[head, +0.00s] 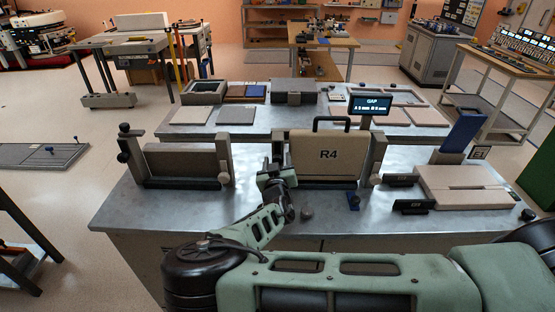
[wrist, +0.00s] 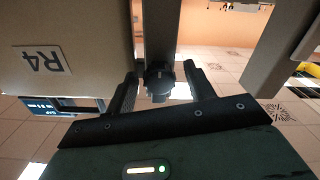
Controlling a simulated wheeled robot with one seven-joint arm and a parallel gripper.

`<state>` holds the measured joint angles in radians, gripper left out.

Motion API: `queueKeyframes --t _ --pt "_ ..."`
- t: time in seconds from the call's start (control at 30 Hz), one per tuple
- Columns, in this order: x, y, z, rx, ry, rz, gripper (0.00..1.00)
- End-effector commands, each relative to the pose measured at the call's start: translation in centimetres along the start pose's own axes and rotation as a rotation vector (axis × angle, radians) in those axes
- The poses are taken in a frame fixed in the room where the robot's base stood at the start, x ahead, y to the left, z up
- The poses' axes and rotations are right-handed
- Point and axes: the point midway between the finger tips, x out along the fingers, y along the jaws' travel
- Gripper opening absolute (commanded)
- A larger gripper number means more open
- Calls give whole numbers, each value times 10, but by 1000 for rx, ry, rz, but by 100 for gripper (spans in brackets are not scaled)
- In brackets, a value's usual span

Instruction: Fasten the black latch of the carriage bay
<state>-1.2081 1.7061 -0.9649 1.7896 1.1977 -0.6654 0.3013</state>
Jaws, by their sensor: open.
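The beige carriage marked R4 (head: 328,155) stands upright in its bay between two grey posts, with its black handle up. In the wrist view its label and side (wrist: 40,60) fill the left. A black latch knob (wrist: 158,80) sits on a grey post (wrist: 162,28) beside the carriage. My gripper (head: 274,174) is at the bay's left post in the head view and hides the latch there. In the wrist view my gripper (wrist: 161,72) is open, one finger on each side of the knob. I cannot tell whether the fingers touch it.
A second bay (head: 180,162) with a dark panel stands to the left. A beige block (head: 465,185) lies at right. A display reading GAP (head: 371,105) stands behind.

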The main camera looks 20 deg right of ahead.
Motion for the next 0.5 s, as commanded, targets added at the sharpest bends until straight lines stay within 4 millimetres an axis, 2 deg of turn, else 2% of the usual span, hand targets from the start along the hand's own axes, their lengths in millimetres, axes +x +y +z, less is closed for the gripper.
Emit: queueKeyframes --t 0.27,0.43,0.5 --pt "1 0 0 0 -1 0 53" --pt "1 0 0 0 -1 1 9" --pt "1 0 0 0 -1 1 9"
